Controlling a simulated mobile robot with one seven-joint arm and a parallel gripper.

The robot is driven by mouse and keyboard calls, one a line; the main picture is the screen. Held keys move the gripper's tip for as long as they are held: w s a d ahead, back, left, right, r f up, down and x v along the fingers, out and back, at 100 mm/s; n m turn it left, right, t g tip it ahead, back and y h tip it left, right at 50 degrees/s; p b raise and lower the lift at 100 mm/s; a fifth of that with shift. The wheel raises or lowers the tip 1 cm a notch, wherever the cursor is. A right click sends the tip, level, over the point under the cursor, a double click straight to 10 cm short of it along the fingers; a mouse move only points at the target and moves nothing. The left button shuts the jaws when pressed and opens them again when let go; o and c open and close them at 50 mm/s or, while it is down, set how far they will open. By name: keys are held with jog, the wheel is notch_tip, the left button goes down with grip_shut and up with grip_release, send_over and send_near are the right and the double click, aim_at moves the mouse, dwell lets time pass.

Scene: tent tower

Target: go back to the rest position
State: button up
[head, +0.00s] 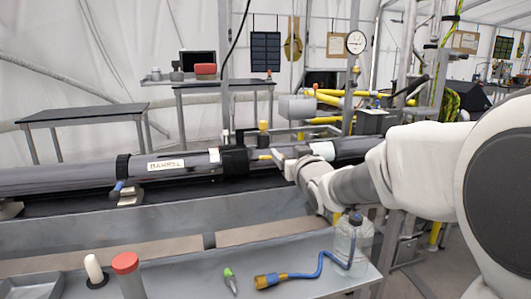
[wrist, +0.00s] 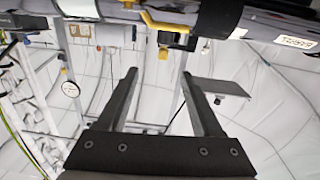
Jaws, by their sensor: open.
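My gripper (head: 280,158) reaches in from the right in the head view, at the long dark tube marked BARREL (head: 190,163). Its tip is beside the black collar (head: 235,161) and a small yellow part (head: 264,157). In the wrist view the two dark fingers of my gripper (wrist: 160,78) stand wide apart with nothing between them. The tube (wrist: 262,22) crosses the top of that view, with a bent yellow handle (wrist: 155,22) near it. Whether a finger touches the tube cannot be told.
A grey shelf (head: 205,278) in front holds a white peg (head: 94,268), a red-capped tube (head: 126,275), a green-tipped item (head: 230,279), a blue hose with a brass end (head: 268,280) and a clear bottle (head: 345,245), close below my arm. Dark tables (head: 85,113) stand behind.

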jog(key=s+d+f+m+g+h, duration=0.15)
jog(key=s+f+g, duration=0.25)
jog(key=s, duration=0.8)
jog(key=s+d+f+g+h, duration=0.1)
jog(key=s+d+f+g, duration=0.2)
jog(key=s, duration=0.9)
jog(key=s+f+m+g+h, duration=0.1)
jog(key=s+f+g, duration=0.35)
jog(key=s, duration=0.65)
notch_tip(320, 180, up, 24)
jog(key=s+p, duration=0.1)
jog(key=p, duration=2.3)
jog(key=shift+f, duration=0.2)
jog(key=shift+d+y, duration=0.1)
jog(key=shift+y, duration=0.15)
jog(key=shift+c, duration=1.4)
